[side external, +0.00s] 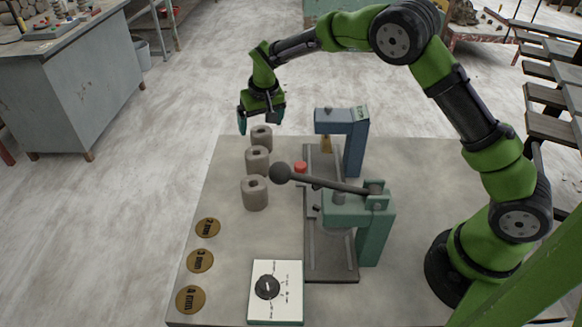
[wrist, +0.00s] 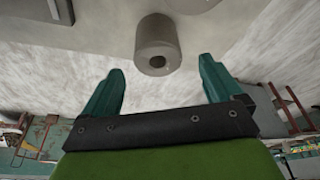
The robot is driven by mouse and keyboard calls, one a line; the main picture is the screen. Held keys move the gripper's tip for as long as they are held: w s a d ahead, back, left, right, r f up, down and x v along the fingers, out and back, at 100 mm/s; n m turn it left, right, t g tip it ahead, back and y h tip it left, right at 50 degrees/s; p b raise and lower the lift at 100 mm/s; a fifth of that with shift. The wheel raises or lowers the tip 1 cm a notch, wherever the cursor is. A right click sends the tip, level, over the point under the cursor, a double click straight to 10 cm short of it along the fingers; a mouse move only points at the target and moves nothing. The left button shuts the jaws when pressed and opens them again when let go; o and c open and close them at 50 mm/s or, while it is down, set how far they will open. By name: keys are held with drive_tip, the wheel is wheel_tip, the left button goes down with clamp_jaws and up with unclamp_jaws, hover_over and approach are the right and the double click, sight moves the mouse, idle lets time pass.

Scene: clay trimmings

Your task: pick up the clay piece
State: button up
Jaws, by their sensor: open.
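Three grey clay pieces, short cylinders with a hole in the top, stand in a row on the table in the side external view: the far one (side external: 262,138), the middle one (side external: 257,160) and the near one (side external: 255,193). My gripper (side external: 262,122) is open and empty, close to the far clay piece and behind it in the picture. In the wrist view one clay piece (wrist: 157,45) lies ahead of my gripper (wrist: 160,75), centred between the spread green fingers and beyond their tips. I cannot tell the exact gap.
A press with a green body (side external: 372,235) and a long black-knobbed lever (side external: 320,180) stands right of the clay pieces. A blue stand (side external: 355,150) is behind it. Round thickness discs (side external: 200,261) and a white dial box (side external: 276,305) lie at the front.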

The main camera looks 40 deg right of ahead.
sight(261, 134)
drive_tip(key=x, duration=0.6)
drive_tip(key=shift+s+d+f, duration=0.1)
drive_tip(key=shift+s+f, duration=0.1)
drive_tip(key=shift+f, duration=0.15)
drive_tip(key=c, duration=1.2)
drive_tip(key=shift+c, duration=0.2)
drive_tip(key=shift+r, duration=0.15)
